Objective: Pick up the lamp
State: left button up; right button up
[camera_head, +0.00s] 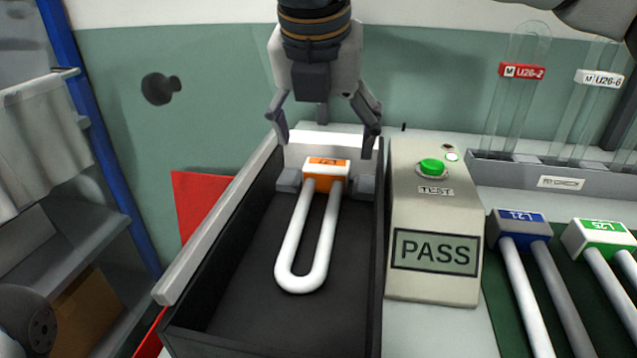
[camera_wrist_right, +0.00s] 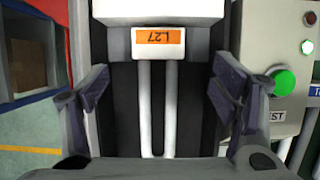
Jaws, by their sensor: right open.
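The lamp (camera_head: 329,225) is a white U-shaped tube on a white base with an orange label. It lies in a black test tray (camera_head: 255,285), base at the far end and bend toward the near side. In the right wrist view the lamp (camera_wrist_right: 158,40) shows its label, L27, upside down. My right gripper (camera_head: 325,140) is open above the base end of the lamp, apart from it. In the wrist view the open fingers (camera_wrist_right: 158,90) stand on either side of the tubes with nothing between them held. My left gripper is not in view.
A tester (camera_head: 435,210) with a green button and a PASS display stands right of the tray. Other lamps, L21 (camera_head: 521,223) and L25 (camera_head: 603,236), lie at the right. A grey rack (camera_head: 560,180) holds upright glass tubes behind. A red panel (camera_head: 200,205) is at left.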

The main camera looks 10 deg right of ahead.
aim_at(326, 168)
jog(key=b+x, duration=0.1)
jog(key=x, duration=0.6)
jog(key=shift+w+f, duration=0.25)
jog(key=shift+w, duration=0.05)
jog(key=shift+r, duration=0.1)
jog(key=c, duration=1.3)
jog(key=shift+c, duration=0.2)
